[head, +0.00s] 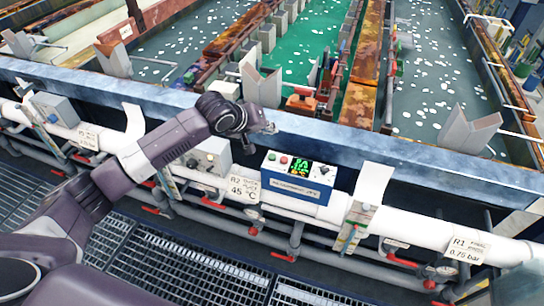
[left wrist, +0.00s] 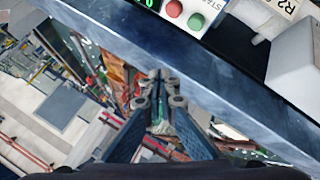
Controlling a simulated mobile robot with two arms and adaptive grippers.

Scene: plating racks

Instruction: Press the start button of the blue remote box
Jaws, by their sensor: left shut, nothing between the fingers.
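The blue remote box (head: 294,195) sits on the white pipe at the middle of the head view. In the left wrist view the red button (left wrist: 174,8) and green button (left wrist: 196,21) show at the top edge, with lettering starting "STA" beside the green one. My left gripper (head: 270,128) is shut and empty, above and behind the box, apart from the buttons. Its closed fingers (left wrist: 160,76) also show in the left wrist view. My right gripper is out of view.
A grey box (head: 209,157) with knobs stands left of the blue box, above an "R2 45 °C" tag (head: 244,189). A blue-grey beam (head: 420,165) runs behind the pipe. Tanks of liquid lie beyond it, and a metal grating (head: 175,262) lies in front.

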